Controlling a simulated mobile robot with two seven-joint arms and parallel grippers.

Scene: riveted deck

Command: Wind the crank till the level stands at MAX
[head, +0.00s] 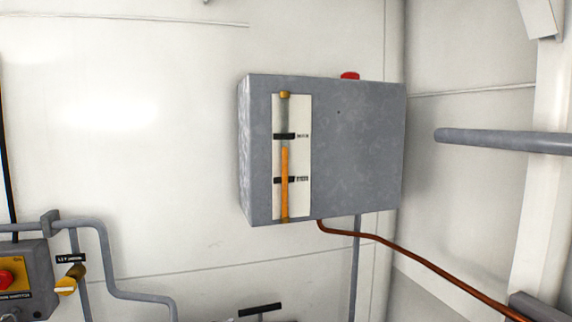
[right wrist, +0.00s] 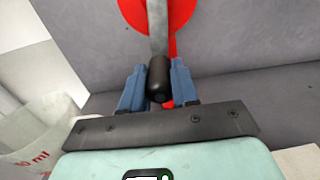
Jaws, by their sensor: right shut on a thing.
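A grey tank (head: 340,150) hangs on the white wall in the head view. Its upright level gauge (head: 292,205) has an orange column (head: 285,170) whose top stands just below the upper black mark (head: 284,136) and well above the lower mark (head: 283,180). The small print beside the marks is blurred. In the right wrist view, the crank's black knob (right wrist: 159,78) sits between the blue fingers of my right gripper (right wrist: 160,85), which is shut on it. The grey crank arm (right wrist: 158,25) crosses a red disc (right wrist: 133,12). Neither gripper shows in the head view.
A copper pipe (head: 400,247) runs from under the tank to the lower right. A grey control box (head: 30,262) and a yellow valve handle (head: 66,286) are at lower left. A translucent container with red print (right wrist: 35,140) stands left of my right gripper.

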